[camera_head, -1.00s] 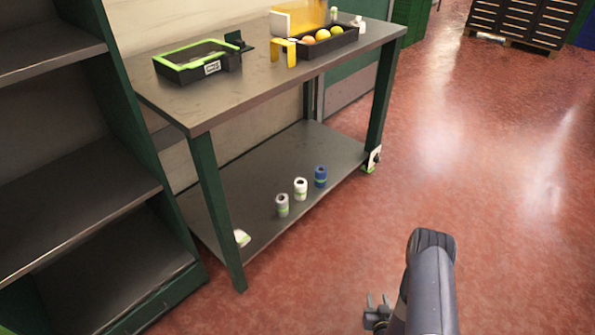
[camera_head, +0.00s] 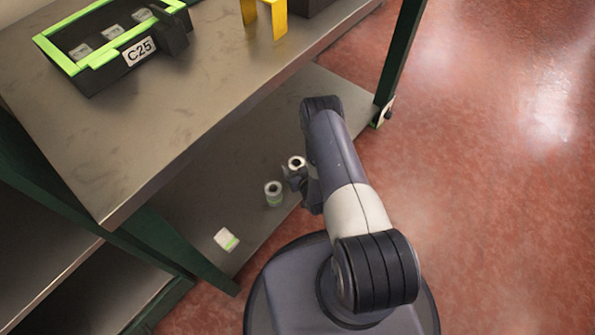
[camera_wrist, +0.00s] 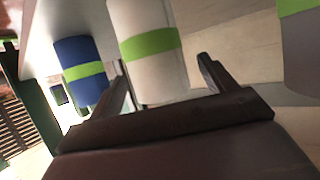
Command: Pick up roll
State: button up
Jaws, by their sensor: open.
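A white roll (camera_head: 297,162) with a green band stands on the lower shelf (camera_head: 190,190). In the wrist view the white roll (camera_wrist: 148,48) sits between and just beyond the fingertips of my gripper (camera_wrist: 163,68). My gripper (camera_head: 293,178) is open and close to the white roll. A grey roll (camera_head: 273,194) stands to its left; it also shows at the upper right of the wrist view (camera_wrist: 303,50). A blue roll (camera_wrist: 82,70) with a green band shows left in the wrist view. It is hidden behind my arm in the head view.
A white and green box (camera_head: 226,239) lies near the shelf's front edge. The table top (camera_head: 150,120) overhangs the shelf. A bin labelled C25 (camera_head: 115,48) and a yellow bracket (camera_head: 272,18) stand on it. Table legs (camera_head: 402,50) bound the shelf; red floor is clear at right.

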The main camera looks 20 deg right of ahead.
jog(key=x, duration=0.3)
jog(key=shift+c, duration=0.6)
jog(key=c, duration=1)
jog(key=shift+r, duration=0.1)
